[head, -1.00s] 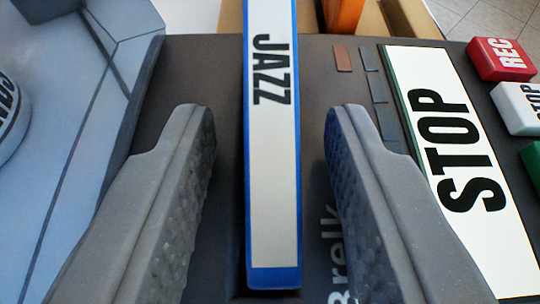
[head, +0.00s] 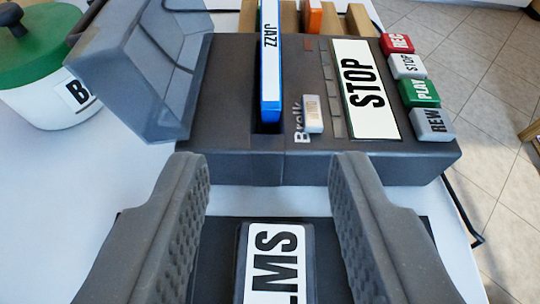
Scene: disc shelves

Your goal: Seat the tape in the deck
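The blue tape (head: 270,70) with a white JAZZ label stands on edge in the slot of the dark grey deck (head: 235,160). Its near end shows above the slot; how deep it sits I cannot tell. The deck's smoky lid (head: 140,65) is swung open to the left. My gripper (head: 265,165) is open and empty, in front of the deck's near edge, apart from the tape.
A black case with a white label ending in LMS (head: 275,265) lies below my fingers. Red, white, green and grey keys line the deck's right side (head: 418,93).

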